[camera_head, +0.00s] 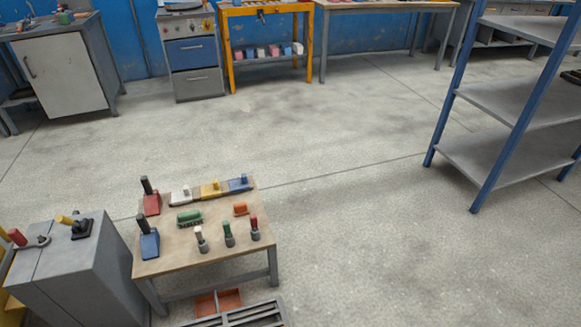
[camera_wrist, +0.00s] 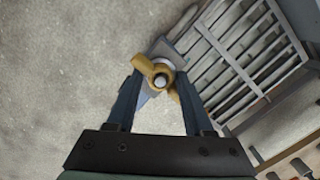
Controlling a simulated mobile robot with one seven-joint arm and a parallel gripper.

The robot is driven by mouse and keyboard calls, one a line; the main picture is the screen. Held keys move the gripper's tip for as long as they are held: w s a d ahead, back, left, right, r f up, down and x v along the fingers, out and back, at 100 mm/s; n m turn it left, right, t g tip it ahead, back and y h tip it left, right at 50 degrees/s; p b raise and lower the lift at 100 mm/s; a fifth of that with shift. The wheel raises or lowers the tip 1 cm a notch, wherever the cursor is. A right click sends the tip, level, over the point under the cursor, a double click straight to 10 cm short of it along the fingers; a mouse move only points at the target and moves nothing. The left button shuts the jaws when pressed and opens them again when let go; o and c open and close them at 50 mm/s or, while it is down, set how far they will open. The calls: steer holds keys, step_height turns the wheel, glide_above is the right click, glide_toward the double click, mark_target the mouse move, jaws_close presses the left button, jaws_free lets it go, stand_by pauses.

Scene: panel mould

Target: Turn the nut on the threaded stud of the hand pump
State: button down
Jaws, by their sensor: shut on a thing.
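In the wrist view, a brass-yellow winged nut (camera_wrist: 143,67) sits around a pale round stud end (camera_wrist: 161,80). A flat grey part (camera_wrist: 163,47), apparently of the hand pump, shows beneath the nut. My gripper (camera_wrist: 158,82) has one dark finger on each side of the nut and is shut on it. The lower right of the nut is partly covered by a finger. The rest of the pump cannot be made out. My gripper and the nut are not seen in the head view.
A slatted grey grate (camera_wrist: 235,62) lies close to the right of the nut. The head view shows a low wooden table (camera_head: 215,220) with several small coloured items, a grey cabinet (camera_head: 60,270) at left and a blue-grey shelf rack (camera_head: 505,100) at right. The middle floor is clear.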

steer(key=m, duration=0.2)
steer(key=shift+w+a+r+m+p, duration=0.15)
steer(key=shift+w+m+p, duration=0.15)
steer(key=shift+w+m, duration=0.1)
steer(key=shift+r+m+t+p, duration=0.1)
steer(key=shift+m+t+p, duration=0.3)
steer(key=shift+m, duration=0.4)
steer(key=shift+s+m+y, duration=0.1)
steer(key=shift+m+y, duration=0.2)
steer(key=shift+m, duration=0.7)
steer(key=shift+p, duration=0.3)
steer(key=shift+s+m+p, duration=0.1)
steer(key=shift+m+p, duration=0.35)
steer(key=shift+m, duration=0.55)
steer(key=shift+f+m, duration=0.2)
steer(key=shift+m, duration=0.5)
